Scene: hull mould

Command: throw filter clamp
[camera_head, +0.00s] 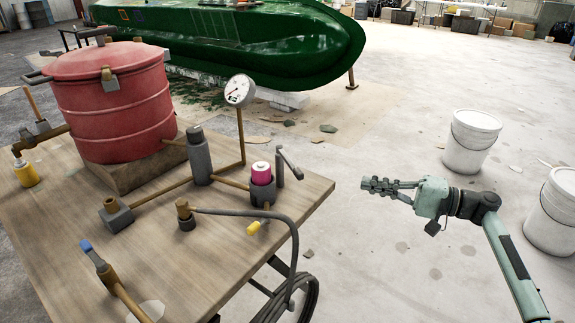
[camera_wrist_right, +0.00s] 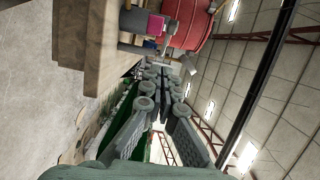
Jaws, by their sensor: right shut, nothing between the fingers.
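A pink filter cartridge (camera_head: 262,172) with a pale top stands upright in a grey cup (camera_head: 263,192) on the wooden table. Beside it is a grey post with a lever, which looks like the filter clamp (camera_head: 290,163); its arm slants down to the right, away from the cartridge top. My right gripper (camera_head: 368,184) is to the right of the table, apart from the clamp, its fingers shut and empty and pointing left. In the right wrist view the fingers (camera_wrist_right: 158,72) are close together, and the pink cartridge (camera_wrist_right: 155,25) shows beyond them. My left gripper is out of view.
The table (camera_head: 210,255) also holds a red pot (camera_head: 113,108), a pressure gauge (camera_head: 239,90), brass pipes and valves. A dark hose (camera_head: 292,235) hangs off its right edge. A green hull (camera_head: 230,40) lies behind.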

